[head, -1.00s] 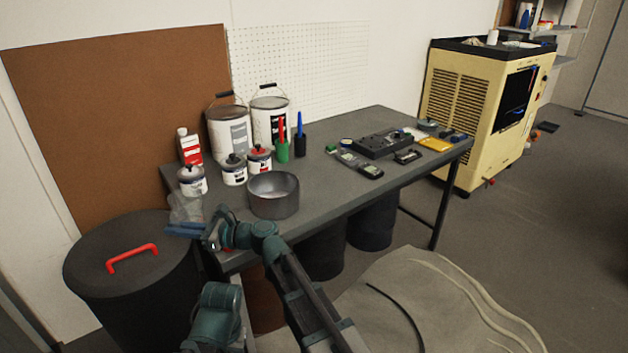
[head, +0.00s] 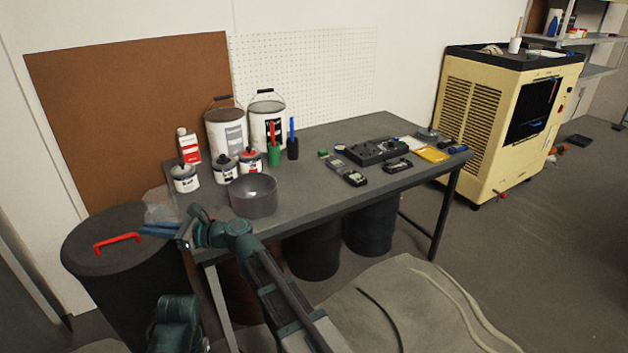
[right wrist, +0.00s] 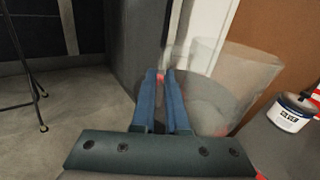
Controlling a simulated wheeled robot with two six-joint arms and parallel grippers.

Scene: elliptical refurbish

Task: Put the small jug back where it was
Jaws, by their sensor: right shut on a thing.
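The small jug (head: 162,206) is clear and hard to make out. It shows at the table's left end, between the white tins and the black bin. In the right wrist view the see-through jug (right wrist: 228,85) looks large and lies just right of the fingers. My right gripper (head: 150,230) has blue fingers, closed together at the jug's side. They are shut on the jug; the exact grip point is unclear. The grey table (head: 320,190) is below and right of the jug. I cannot tell whether the jug touches it. My left gripper is not in view.
A black bin with a red handle (head: 117,242) stands left of the table. Several tins, such as the nearest white tin (head: 185,180), and a grey bowl (head: 253,196) stand near the jug. Two large pails stand behind. Electronics (head: 375,151) lie further right. The table's front middle is clear.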

